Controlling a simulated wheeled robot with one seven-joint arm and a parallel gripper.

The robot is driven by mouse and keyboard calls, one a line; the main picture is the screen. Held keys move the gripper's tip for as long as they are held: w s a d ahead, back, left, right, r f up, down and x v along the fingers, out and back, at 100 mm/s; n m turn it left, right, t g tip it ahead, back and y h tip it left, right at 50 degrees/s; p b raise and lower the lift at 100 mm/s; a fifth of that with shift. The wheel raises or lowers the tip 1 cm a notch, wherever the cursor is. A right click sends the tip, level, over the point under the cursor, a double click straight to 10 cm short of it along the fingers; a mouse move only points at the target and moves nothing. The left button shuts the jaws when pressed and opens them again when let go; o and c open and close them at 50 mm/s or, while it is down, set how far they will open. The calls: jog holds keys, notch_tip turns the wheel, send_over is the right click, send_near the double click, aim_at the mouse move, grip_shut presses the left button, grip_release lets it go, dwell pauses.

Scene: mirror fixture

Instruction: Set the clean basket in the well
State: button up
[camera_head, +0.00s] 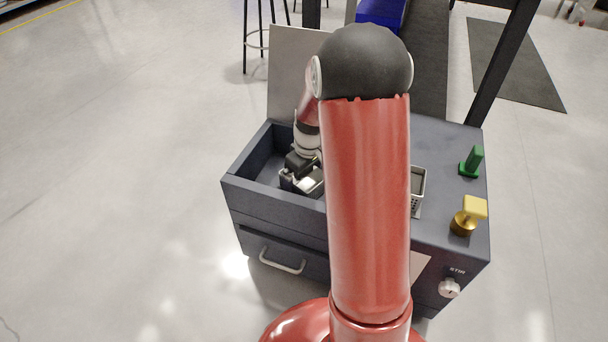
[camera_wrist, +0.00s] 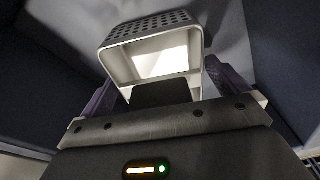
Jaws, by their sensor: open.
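A grey machine has an open rectangular well (camera_head: 258,158) at its left side. My gripper (camera_head: 304,181) is down inside the well, and its jaws are open. A light metal basket with a perforated side (camera_wrist: 150,30) is between the two purple fingers (camera_wrist: 163,88) in the wrist view. It looks tilted there, with its open side facing the camera. I cannot tell whether the fingers touch it. A second perforated metal basket (camera_head: 417,188) is on the machine top right of my arm, partly hidden by it. I cannot tell which basket is clean.
A grey panel (camera_head: 291,65) stands upright behind the well. A green handle (camera_head: 473,161) and a yellow-topped brass knob (camera_head: 468,214) stand on the right of the top. A drawer handle (camera_head: 282,260) and a white dial (camera_head: 449,288) are on the front. My arm covers the middle.

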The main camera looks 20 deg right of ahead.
aim_at(307, 176)
jog(key=s+a+r+t+p, duration=0.1)
jog(key=s+a+r, duration=0.15)
jog(key=r, duration=0.65)
jog(key=s+a+r+p, duration=0.15)
jog(key=s+r, duration=0.25)
jog(key=r, duration=0.6)
jog(key=s+a+r+m+t, duration=0.1)
jog(key=s+a+r+m, duration=0.1)
jog(key=s, duration=0.6)
jog(key=s+a+r+m+t, duration=0.2)
jog(key=s+a+r, duration=0.1)
jog(key=s, duration=0.6)
jog(key=shift+a+h, duration=0.3)
jog(key=shift+a, duration=0.5)
jog(key=shift+s, duration=0.1)
